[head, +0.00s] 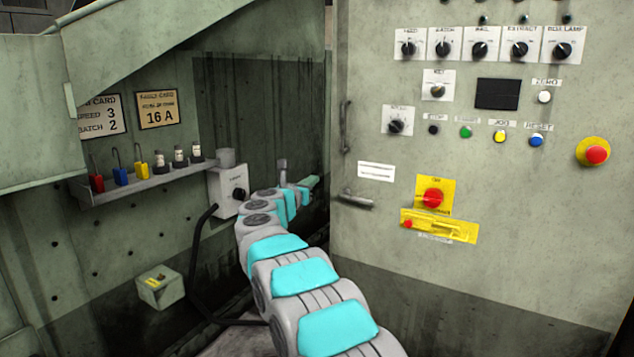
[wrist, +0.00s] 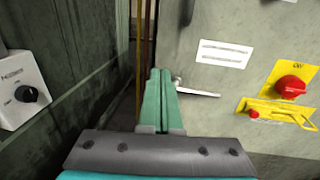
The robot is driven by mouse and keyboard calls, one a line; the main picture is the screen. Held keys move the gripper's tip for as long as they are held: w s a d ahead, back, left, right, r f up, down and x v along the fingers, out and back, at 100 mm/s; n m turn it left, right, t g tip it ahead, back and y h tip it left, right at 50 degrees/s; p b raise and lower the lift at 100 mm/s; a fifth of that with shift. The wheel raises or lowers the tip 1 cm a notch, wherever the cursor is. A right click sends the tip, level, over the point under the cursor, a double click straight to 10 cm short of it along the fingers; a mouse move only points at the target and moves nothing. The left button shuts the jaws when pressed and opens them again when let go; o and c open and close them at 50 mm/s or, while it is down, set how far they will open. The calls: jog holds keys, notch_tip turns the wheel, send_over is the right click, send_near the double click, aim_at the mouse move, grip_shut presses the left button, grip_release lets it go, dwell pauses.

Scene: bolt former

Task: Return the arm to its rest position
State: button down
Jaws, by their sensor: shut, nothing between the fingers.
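My arm, grey with cyan covers, reaches forward from the bottom of the head view into the corner between the left wall and the control cabinet (head: 560,240). My gripper (head: 314,181) is at its far end, small in the head view. In the wrist view my gripper (wrist: 159,72) shows two green fingers lying together with nothing between them. The fingertips appear in front of the cabinet's left edge, left of the lever handle (wrist: 198,92). I cannot tell whether they touch anything.
A grey box with a black knob (head: 228,190) is close left of my arm. A shelf (head: 130,188) holds padlocks and small bottles. The cabinet carries a red switch on a yellow plate (head: 433,198) and an emergency button (head: 596,154). A cable (head: 195,260) hangs below the knob box.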

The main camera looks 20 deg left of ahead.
jog(key=shift+s, duration=0.2)
jog(key=d+r+n+y+p, duration=0.1)
jog(key=d+r+n+y, duration=0.3)
jog(key=r+n, duration=0.4)
jog(key=s+d+n+g+y+p, duration=0.2)
jog(key=s+d+n+g+y, duration=0.3)
jog(key=n, duration=0.6)
jog(key=s+d+f+n+g+h+p, duration=0.1)
jog(key=s+d+f+n+g, duration=0.4)
jog(key=s+d, duration=0.8)
jog(key=s+d+f+n+g+h+p, duration=0.1)
jog(key=s+d+f+n+g+h, duration=0.3)
jog(key=s+d+f, duration=0.6)
jog(key=s+d+f+n+g+h+p, duration=0.1)
jog(key=s+d+f+n+g+h, duration=0.2)
jog(key=s+d, duration=1.3)
jog(key=s+f+n+g, duration=0.2)
jog(key=s+f+n, duration=0.3)
jog(key=s, duration=0.9)
jog(key=shift+f+g+p, duration=0.25)
jog(key=shift+g+p, duration=0.1)
jog(key=shift+g, duration=0.05)
